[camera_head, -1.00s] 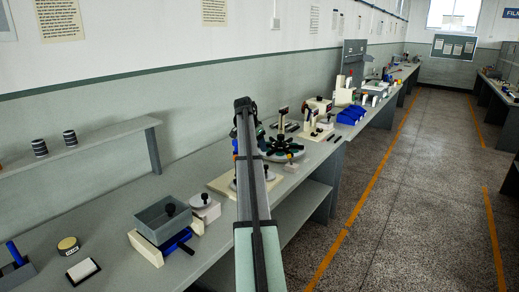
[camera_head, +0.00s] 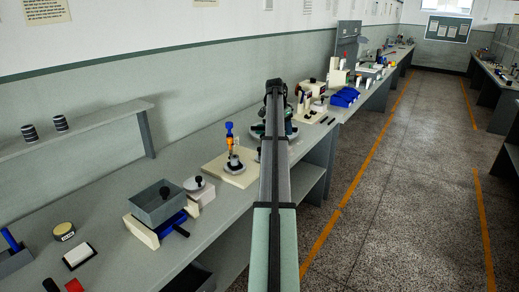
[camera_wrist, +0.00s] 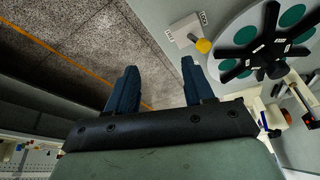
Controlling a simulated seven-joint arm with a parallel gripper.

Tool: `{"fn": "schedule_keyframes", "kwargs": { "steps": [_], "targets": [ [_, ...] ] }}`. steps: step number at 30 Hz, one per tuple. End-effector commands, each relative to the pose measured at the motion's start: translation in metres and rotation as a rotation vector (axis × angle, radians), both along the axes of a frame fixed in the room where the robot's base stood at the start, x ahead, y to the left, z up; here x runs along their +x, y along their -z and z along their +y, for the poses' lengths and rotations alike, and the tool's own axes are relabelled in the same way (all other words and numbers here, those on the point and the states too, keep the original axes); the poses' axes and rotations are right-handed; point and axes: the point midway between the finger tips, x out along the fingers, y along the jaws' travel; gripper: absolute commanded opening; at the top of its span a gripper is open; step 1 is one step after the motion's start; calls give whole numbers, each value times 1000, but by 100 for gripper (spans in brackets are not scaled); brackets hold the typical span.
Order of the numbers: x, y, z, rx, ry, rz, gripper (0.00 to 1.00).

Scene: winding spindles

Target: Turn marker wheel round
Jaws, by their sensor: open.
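The marker wheel (camera_wrist: 266,42) is a pale disc with black spokes, a black hub knob and green round patches, at the upper right of the wrist view. Small white labels sit on its spokes. A light block with a yellow knob (camera_wrist: 204,46) stands beside its rim. My gripper (camera_wrist: 160,63) is open and empty, its two dark blue fingers apart, to the left of the wheel and not touching it. In the head view the wheel (camera_head: 257,132) is mostly hidden behind my arm.
The bench carries a grey box (camera_head: 157,203) on a cream stand and an orange and blue upright piece (camera_head: 231,140) on a cream base, left of my arm. Blue bins (camera_head: 345,97) stand farther along. The floor aisle (camera_head: 400,190) at right is clear.

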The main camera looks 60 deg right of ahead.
Motion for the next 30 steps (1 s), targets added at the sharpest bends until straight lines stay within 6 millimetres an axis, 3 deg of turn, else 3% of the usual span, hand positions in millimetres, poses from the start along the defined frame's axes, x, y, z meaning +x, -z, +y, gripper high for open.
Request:
{"fn": "schedule_keyframes", "kwargs": {
  "steps": [1,4,14,30],
  "targets": [
    [-2,1,-12,23,9,-18,52],
    [-3,5,-24,84,-33,-53,52],
    [8,9,-30,211,-356,-79,52],
    [52,-2,-11,290,-1373,-137,52]
  ]
}}
